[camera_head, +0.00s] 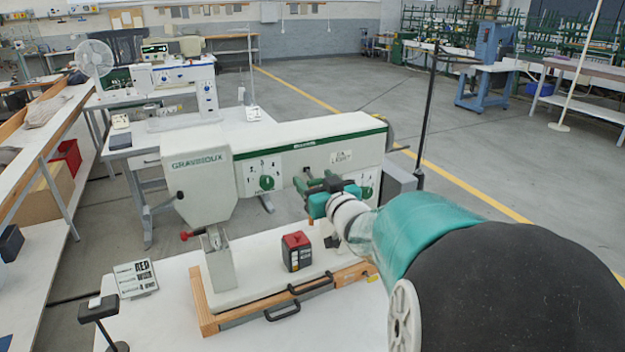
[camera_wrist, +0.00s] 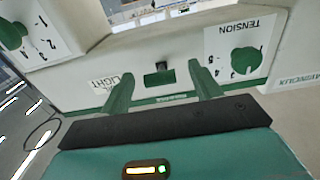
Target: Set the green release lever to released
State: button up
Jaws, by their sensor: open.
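The white sewing-type machine (camera_head: 215,160) with a green stripe stands on a white table. My gripper (camera_head: 307,181) is in front of its arm, between the left green dial (camera_head: 267,183) and the right green dial (camera_head: 367,191). In the wrist view, upside down, my gripper (camera_wrist: 160,70) is open, its green fingers apart. Between them, on the machine face, is a small green rectangular piece (camera_wrist: 158,79) with a dark nub. I cannot tell whether this is the release lever or how it is set. The TENSION dial (camera_wrist: 246,60) is to the right.
A red-topped black box (camera_head: 296,252) stands on the table under the machine's arm. A wooden-edged base with black handles (camera_head: 283,312) lies in front. A red-tipped lever (camera_head: 185,235) sticks out at the left. A label stand (camera_head: 136,278) is at the table's left.

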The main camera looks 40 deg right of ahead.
jog(key=shift+w+f, duration=0.15)
jog(key=shift+w, duration=0.2)
jog(key=shift+s, duration=0.2)
jog(key=shift+w, duration=0.15)
jog(key=c, duration=0.9)
jog(key=shift+f, duration=0.15)
jog(key=shift+f+t, duration=0.15)
jog(key=shift+t, duration=0.45)
jog(key=o, duration=0.9)
